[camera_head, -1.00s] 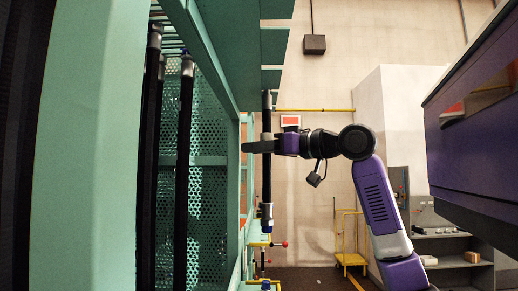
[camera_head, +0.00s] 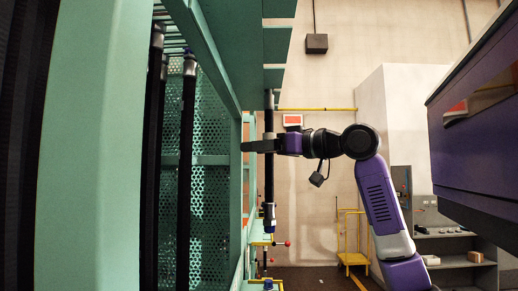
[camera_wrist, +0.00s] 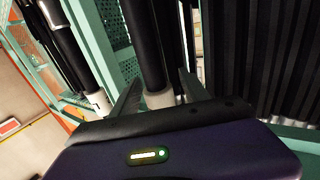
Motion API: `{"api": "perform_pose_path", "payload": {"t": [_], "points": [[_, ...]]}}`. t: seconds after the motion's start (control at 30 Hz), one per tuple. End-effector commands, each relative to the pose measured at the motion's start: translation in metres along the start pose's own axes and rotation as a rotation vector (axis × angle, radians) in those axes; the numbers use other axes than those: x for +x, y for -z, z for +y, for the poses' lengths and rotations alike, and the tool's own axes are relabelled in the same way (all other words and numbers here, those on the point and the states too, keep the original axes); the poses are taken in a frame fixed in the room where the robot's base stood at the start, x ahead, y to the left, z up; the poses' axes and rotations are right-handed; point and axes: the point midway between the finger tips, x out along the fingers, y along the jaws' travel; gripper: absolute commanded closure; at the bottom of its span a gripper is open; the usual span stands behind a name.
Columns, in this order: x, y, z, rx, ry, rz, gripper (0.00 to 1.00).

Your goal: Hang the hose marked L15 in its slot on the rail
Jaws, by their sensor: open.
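A black hose (camera_head: 269,185) hangs upright below the green shelf plates in the head view, with metal fittings at both ends. My gripper (camera_head: 257,146) is level with its upper half, fingers pointing left across it. In the wrist view a black hose (camera_wrist: 146,45) with a pale band (camera_wrist: 159,98) runs between the two open fingers of my gripper (camera_wrist: 158,92). I cannot tell whether either finger touches it. No L15 mark is readable on any hose. The rail slot cannot be made out.
More black hoses (camera_head: 187,150) hang inside the green frame (camera_head: 90,150) at left. Several dark hoses (camera_wrist: 285,60) fill the right of the wrist view. A yellow cart (camera_head: 352,240) and grey shelves (camera_head: 455,250) stand behind my arm.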

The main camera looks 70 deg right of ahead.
Motion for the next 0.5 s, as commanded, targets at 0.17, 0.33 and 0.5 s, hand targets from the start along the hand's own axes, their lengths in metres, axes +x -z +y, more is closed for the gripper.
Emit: {"api": "perform_pose_path", "payload": {"t": [0.17,0.33,0.5], "points": [[-0.017,-0.001,0.000,-0.001,-0.001,0.004,0.47],[-0.046,-0.001,0.000,-0.002,-0.001,0.005,0.47],[-0.068,-0.001,0.000,-0.002,-0.001,0.003,0.47]]}}
